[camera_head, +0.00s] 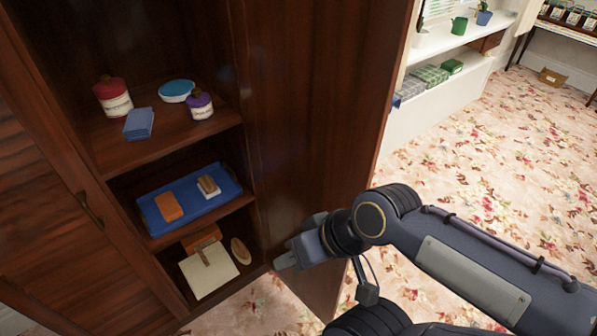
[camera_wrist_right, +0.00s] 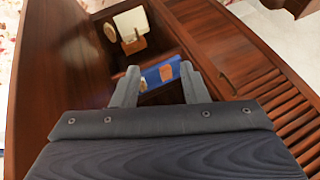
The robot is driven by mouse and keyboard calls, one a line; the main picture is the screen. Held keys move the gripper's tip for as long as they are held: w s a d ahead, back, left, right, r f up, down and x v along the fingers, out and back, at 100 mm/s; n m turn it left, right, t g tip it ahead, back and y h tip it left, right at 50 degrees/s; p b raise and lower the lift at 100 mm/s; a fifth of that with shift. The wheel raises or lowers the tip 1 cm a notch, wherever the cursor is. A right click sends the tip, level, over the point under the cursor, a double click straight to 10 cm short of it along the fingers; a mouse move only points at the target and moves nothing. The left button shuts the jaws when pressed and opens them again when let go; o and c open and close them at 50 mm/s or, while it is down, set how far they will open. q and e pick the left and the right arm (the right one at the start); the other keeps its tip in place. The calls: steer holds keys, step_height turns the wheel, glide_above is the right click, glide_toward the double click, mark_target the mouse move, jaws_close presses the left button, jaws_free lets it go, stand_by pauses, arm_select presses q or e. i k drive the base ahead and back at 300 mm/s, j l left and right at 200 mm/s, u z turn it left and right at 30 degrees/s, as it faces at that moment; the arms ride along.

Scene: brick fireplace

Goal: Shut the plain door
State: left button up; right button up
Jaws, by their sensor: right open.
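The plain door (camera_head: 312,110) is a smooth dark wood panel standing open on the right side of the cabinet. In the right wrist view, a smooth dark panel that looks like this door (camera_wrist_right: 62,85) fills the left side. My right gripper (camera_head: 282,262) is low in front of the cabinet opening, close to the door's inner face; I cannot tell whether it touches. In the right wrist view its two fingers (camera_wrist_right: 158,84) are apart with nothing held between them. My left gripper is not in view.
The slatted door (camera_wrist_right: 265,75) with a handle covers the cabinet's left side. Shelves hold tins, a blue bowl (camera_head: 177,91), a blue tray (camera_head: 170,218) and a cream board (camera_head: 207,272). A white shelf unit (camera_head: 440,95) stands beyond. The flowered carpet (camera_head: 500,160) at right is clear.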

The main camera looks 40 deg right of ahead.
mark_target(318, 78)
steer(key=k+l, duration=0.1)
steer(key=l, duration=0.3)
steer(key=l+u, duration=0.15)
steer(key=l, duration=0.25)
steer(key=k+l, duration=0.15)
steer(key=l, duration=0.2)
steer(key=k+l+u, duration=0.1)
steer(key=l, duration=0.3)
steer(key=k+l+u, duration=0.1)
steer(key=l, duration=0.25)
steer(key=i+l+u, duration=0.1)
steer(key=l, duration=0.7)
steer(key=k+u, duration=0.15)
steer(key=u, duration=0.2)
steer(key=k+u, duration=0.1)
steer(key=u, duration=0.2)
